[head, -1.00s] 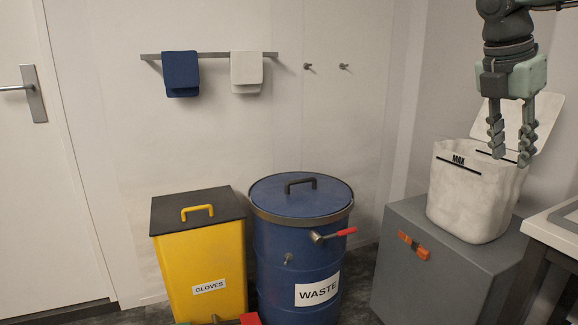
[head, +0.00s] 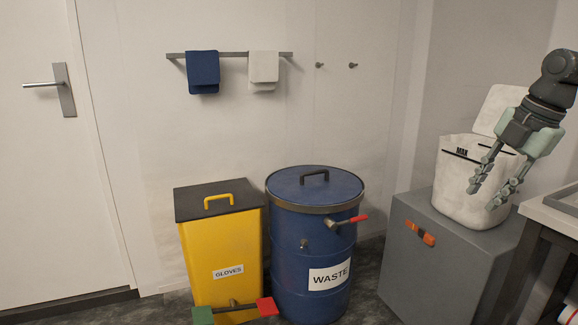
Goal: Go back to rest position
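My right gripper (head: 492,193) hangs at the right of the head view, in front of the white bin marked MAX (head: 455,180). Its fingers are apart with nothing between them. The white bin stands on a grey cabinet (head: 440,270) with its lid (head: 497,108) raised. My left gripper does not show.
A yellow GLOVES bin (head: 220,260) and a blue WASTE drum (head: 300,250) stand on the floor, both lidded. A bar with green and red ends (head: 235,308) shows at the bottom edge. A bench edge (head: 552,214) is at the right. A door (head: 50,180) is at the left.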

